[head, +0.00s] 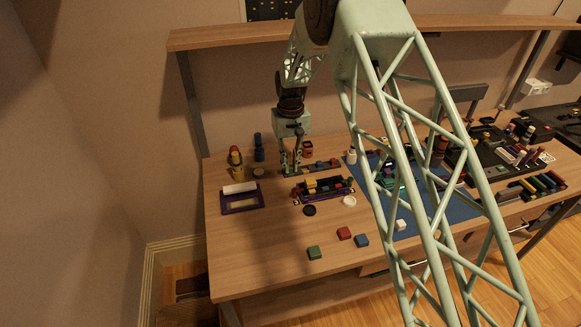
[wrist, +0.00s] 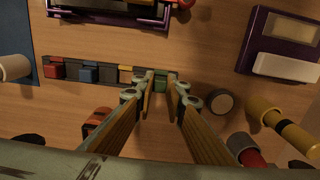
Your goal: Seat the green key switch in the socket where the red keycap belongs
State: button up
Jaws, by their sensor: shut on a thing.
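My gripper (wrist: 160,80) points down at the end of a dark strip (wrist: 70,64), its fingers closed on the green key switch (wrist: 160,87). The switch is mostly hidden between the fingertips; I cannot tell whether it still touches the strip. In the head view my gripper (head: 291,170) is at the strip's left end, behind a purple-framed key tester (head: 322,195). The tester also shows at the top of the wrist view (wrist: 110,15); its sockets are too small to make out. A red keycap (head: 344,233) lies on the table in front.
The strip also carries red (wrist: 54,68), blue (wrist: 88,72) and yellow (wrist: 126,74) pieces. A green keycap (head: 313,252) and a blue keycap (head: 361,240) lie in front. A purple box (head: 242,205) stands left. Bottles (head: 236,160) stand behind it. The front left table is clear.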

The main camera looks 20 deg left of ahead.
aim_at(290, 168)
jog(key=shift+r, duration=1.45)
jog(key=shift+s+r, duration=0.1)
jog(key=shift+r, duration=0.1)
jog(key=s+d, duration=0.1)
jog(key=s, duration=0.4)
jog(key=s+d+r, duration=0.1)
jog(key=s, duration=0.4)
jog(key=s+d+p, duration=0.1)
jog(key=s+d, duration=0.1)
jog(key=s, duration=0.3)
jog(key=shift+s+r, duration=0.15)
jog(key=shift+r, duration=0.05)
